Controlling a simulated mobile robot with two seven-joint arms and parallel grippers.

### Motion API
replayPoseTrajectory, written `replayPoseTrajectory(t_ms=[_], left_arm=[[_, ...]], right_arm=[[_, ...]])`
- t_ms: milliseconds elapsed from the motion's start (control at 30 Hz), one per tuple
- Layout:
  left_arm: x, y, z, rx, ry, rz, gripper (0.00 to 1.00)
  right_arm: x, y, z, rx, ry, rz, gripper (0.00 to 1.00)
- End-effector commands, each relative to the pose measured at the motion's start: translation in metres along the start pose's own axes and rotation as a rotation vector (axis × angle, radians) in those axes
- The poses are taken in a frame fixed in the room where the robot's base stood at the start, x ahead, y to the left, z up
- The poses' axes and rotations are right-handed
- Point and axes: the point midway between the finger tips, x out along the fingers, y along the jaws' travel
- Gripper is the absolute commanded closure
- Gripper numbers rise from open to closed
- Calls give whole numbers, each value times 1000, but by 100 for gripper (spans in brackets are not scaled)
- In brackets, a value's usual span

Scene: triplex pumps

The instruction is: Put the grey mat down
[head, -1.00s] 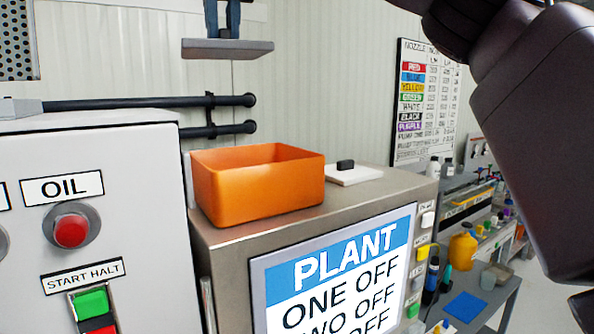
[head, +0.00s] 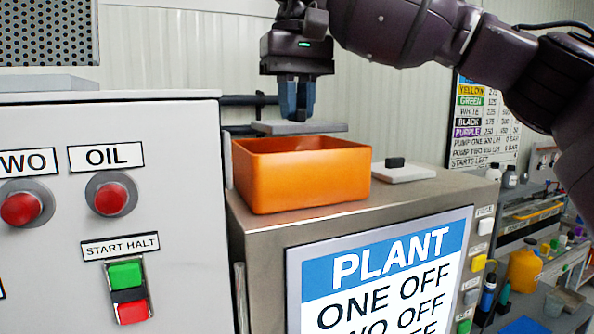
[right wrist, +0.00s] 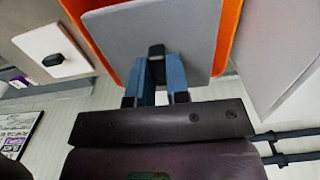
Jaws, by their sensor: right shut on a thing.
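The grey mat (head: 300,127) is a thin flat plate, held roughly level just above the orange bin (head: 300,178). My right gripper (head: 296,112) points down over it, its blue fingers shut on the mat's small black knob. In the right wrist view the knob (right wrist: 157,52) sits between the fingers, and the mat (right wrist: 165,28) covers much of the bin's opening. The bin's orange wall (right wrist: 229,32) shows beside it. My left gripper is not in view.
The bin stands on a metal cabinet (head: 270,232) with a PLANT sign. A white mat with a black knob (head: 403,173) lies right of the bin. A grey panel with red buttons (head: 60,250) stands at the left. Pipes run along the wall behind.

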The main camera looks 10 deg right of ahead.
Motion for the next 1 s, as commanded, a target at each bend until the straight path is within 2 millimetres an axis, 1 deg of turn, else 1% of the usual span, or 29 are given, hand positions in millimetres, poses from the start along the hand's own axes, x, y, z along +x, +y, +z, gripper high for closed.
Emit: replayPoseTrajectory(t_ms=[33, 100, 200, 467, 700, 800, 1000], left_arm=[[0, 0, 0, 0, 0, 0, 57], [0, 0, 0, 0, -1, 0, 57], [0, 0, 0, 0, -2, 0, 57], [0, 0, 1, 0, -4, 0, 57], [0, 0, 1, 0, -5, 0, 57], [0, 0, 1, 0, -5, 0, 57], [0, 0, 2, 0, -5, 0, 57]], right_arm=[[11, 1, 0, -1, -3, 2, 100], [23, 1, 0, -1, -2, 2, 100], [36, 0, 0, -1, -1, 1, 100], [51, 0, 0, 1, -1, 1, 100], [82, 0, 0, 0, 0, 1, 100], [88, 0, 0, 1, -1, 0, 100], [87, 0, 0, 1, 0, 0, 100]])
